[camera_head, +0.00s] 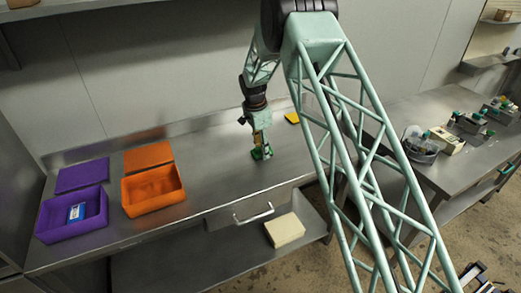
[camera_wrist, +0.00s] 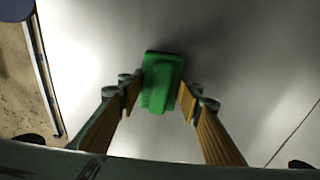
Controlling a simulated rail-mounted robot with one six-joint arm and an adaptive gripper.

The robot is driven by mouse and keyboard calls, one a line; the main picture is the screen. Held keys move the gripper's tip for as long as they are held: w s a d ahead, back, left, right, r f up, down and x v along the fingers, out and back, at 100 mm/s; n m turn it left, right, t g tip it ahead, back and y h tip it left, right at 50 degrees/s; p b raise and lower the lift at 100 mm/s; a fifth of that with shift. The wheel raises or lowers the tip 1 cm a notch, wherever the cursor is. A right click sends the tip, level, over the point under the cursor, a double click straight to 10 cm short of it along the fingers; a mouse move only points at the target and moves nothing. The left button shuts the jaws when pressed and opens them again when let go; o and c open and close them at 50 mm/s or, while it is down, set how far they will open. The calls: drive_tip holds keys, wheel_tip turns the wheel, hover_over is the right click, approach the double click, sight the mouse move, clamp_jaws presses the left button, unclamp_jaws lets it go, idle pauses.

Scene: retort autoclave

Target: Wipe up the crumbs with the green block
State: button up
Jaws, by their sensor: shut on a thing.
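The green block (camera_wrist: 162,75) is between the two fingers of my gripper (camera_wrist: 160,92) in the wrist view. My gripper is shut on it. In the head view my gripper (camera_head: 262,146) points down at the steel counter (camera_head: 225,172), with the green block (camera_head: 259,154) at its tips, low at the counter top. I cannot tell whether the block touches the surface. I cannot make out any crumbs in either view.
A purple box (camera_head: 60,230) holding a blue-and-white item and an orange box (camera_head: 150,205) stand at the left, flat lids behind them. A yellow item (camera_head: 292,118) lies behind my gripper. A cream block (camera_head: 285,230) sits below the counter. The counter between orange box and gripper looks clear.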

sight(271, 166)
drive_tip(key=shift+s+d+f+b, duration=0.1)
drive_tip(key=shift+s+d+b, duration=0.5)
drive_tip(key=shift+s, duration=0.6)
drive_tip(key=shift+s+d+r+b, duration=0.1)
drive_tip(key=shift+s+d+b, duration=0.25)
drive_tip(key=shift+s+d, duration=0.6)
drive_tip(key=shift+s+d+f+b, duration=0.1)
drive_tip(key=shift+s+d+b, duration=0.4)
drive_tip(key=shift+s, duration=0.9)
drive_tip(key=shift+s+r, duration=0.15)
drive_tip(key=shift+r, duration=0.05)
wheel_tip(271, 166, up, 4)
drive_tip(key=shift+f+p, duration=0.25)
drive_tip(key=shift+p, duration=0.2)
drive_tip(key=shift+r, duration=0.55)
drive_tip(key=shift+r+p, duration=0.8)
drive_tip(key=shift+r, duration=1)
drive_tip(key=shift+d, duration=0.1)
